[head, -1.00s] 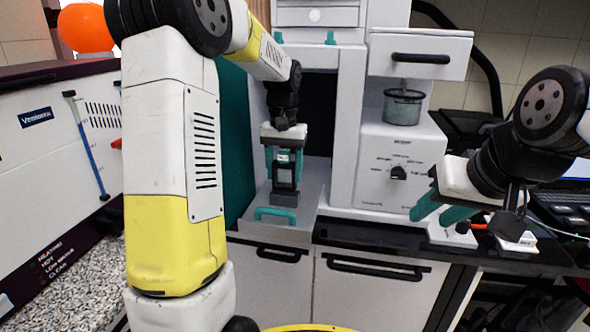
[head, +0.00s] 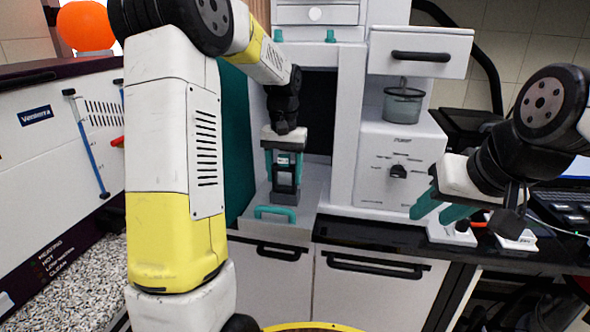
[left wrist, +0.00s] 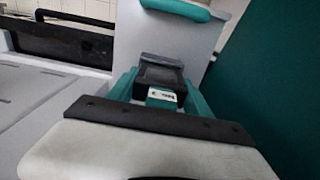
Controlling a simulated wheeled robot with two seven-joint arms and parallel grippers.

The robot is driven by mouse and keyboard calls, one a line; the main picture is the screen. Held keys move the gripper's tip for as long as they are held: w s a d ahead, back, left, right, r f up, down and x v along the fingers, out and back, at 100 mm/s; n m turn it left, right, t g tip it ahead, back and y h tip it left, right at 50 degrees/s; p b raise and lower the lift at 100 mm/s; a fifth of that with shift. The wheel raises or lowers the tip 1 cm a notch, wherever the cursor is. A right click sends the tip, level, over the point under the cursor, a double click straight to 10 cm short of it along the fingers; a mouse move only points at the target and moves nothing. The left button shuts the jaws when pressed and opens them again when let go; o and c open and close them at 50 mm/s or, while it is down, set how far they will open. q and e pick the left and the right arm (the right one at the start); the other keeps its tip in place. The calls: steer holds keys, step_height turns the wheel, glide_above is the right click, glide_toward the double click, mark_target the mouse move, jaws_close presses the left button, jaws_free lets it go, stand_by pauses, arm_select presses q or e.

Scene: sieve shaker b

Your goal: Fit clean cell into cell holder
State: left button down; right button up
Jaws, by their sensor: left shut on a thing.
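My left gripper (head: 284,170) points down, its teal fingers shut on the clean cell (left wrist: 163,96), a small piece with a teal top and a white label. The cell's label also shows between the fingers in the head view (head: 283,160). The dark cell holder (head: 284,197) stands upright on the light grey ledge, directly below the gripper. In the left wrist view the holder (left wrist: 160,73) sits just beyond the cell. How deep the cell sits in the holder is hidden. My right gripper (head: 431,211) is open and empty at the right, fingers apart.
The ledge (head: 240,222) has a teal handle (head: 273,212) in front of the holder. A white column stands right of the bay, with a knob panel (head: 398,172) and a grey cup (head: 403,106) beyond. A teal panel (head: 237,140) is close on the left.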

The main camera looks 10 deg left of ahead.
mark_target(284, 153)
arm_select(q)
steer(key=shift+f, duration=1.35)
steer(key=shift+c, duration=1.9)
jaws_free()
step_height(284, 153, up, 7)
steer(key=shift+r, duration=0.4)
